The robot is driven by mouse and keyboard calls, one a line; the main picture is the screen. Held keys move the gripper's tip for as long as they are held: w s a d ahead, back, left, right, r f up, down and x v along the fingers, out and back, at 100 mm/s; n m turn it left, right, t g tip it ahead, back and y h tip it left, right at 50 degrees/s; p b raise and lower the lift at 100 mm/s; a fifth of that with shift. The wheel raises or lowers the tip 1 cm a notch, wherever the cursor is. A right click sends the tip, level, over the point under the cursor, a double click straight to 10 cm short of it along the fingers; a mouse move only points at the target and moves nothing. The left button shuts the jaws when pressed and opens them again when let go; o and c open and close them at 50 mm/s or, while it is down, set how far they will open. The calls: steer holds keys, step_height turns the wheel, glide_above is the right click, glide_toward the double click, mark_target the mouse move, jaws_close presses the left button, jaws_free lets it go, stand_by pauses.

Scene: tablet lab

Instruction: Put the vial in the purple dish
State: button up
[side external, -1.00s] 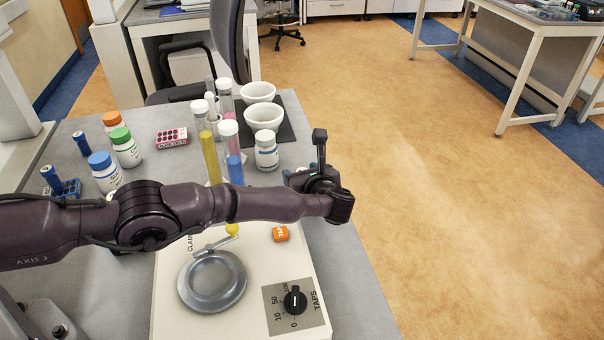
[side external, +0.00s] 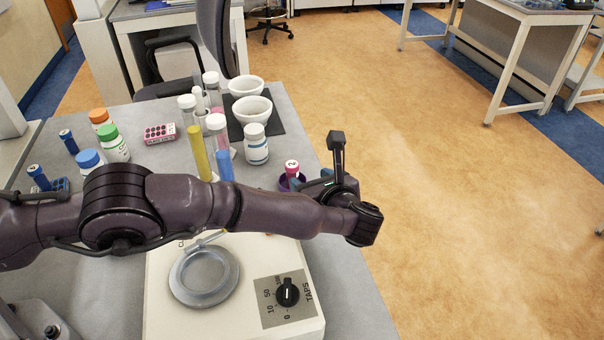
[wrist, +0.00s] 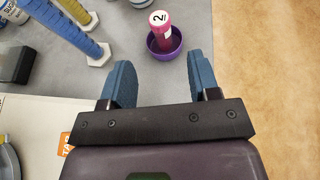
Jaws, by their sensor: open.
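The pink vial (wrist: 161,28), its top marked 2, is inside the purple dish (wrist: 178,46) in the wrist view; it looks roughly upright. The vial (side external: 292,168) and the dish (side external: 285,185) also show in the side view, partly hidden by my gripper. My gripper (wrist: 158,78) is open, with its blue fingers wide apart and nothing between them. The dish and vial lie just beyond the fingertips, apart from them. In the side view my gripper (side external: 318,183) is just right of the dish, near the table's right edge.
Tall tubes with yellow (side external: 198,152) and blue (side external: 224,165) contents stand left of the dish. A white bottle (side external: 256,150) and white bowls (side external: 252,108) are behind it. A pale device with a black knob (side external: 287,292) is in front. The floor is open to the right.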

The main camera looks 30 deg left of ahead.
steer(key=shift+s+d+r, duration=0.3)
steer(key=shift+s+d, duration=0.05)
steer(key=shift+d, duration=0.15)
steer(key=a+r+n+g+h, duration=0.1)
steer(key=a+r+n+g, duration=0.2)
steer(key=r, duration=0.4)
steer(key=a+r+n+g+h, duration=0.1)
steer(key=a+r+n, duration=0.2)
steer(key=a+r, duration=0.3)
steer(key=s+a+r+n+g+h, duration=0.1)
steer(key=s+a+r+n+h, duration=0.3)
steer(key=s+a+r+n, duration=0.6)
steer(key=s+a+r+n+h, duration=0.2)
steer(key=s+a+r, duration=0.1)
steer(key=s, duration=0.3)
steer(key=s+a+r+n+h, duration=0.1)
steer(key=s+a+r+n, duration=0.15)
steer(key=s, duration=0.25)
steer(key=s+f+n+t+h, duration=0.1)
steer(key=s+n, duration=0.3)
steer(key=s, duration=0.7)
steer(key=shift+s+a+f+n+t+h, duration=0.15)
steer(key=shift+f+n+t+h, duration=0.3)
steer(key=shift+t, duration=0.35)
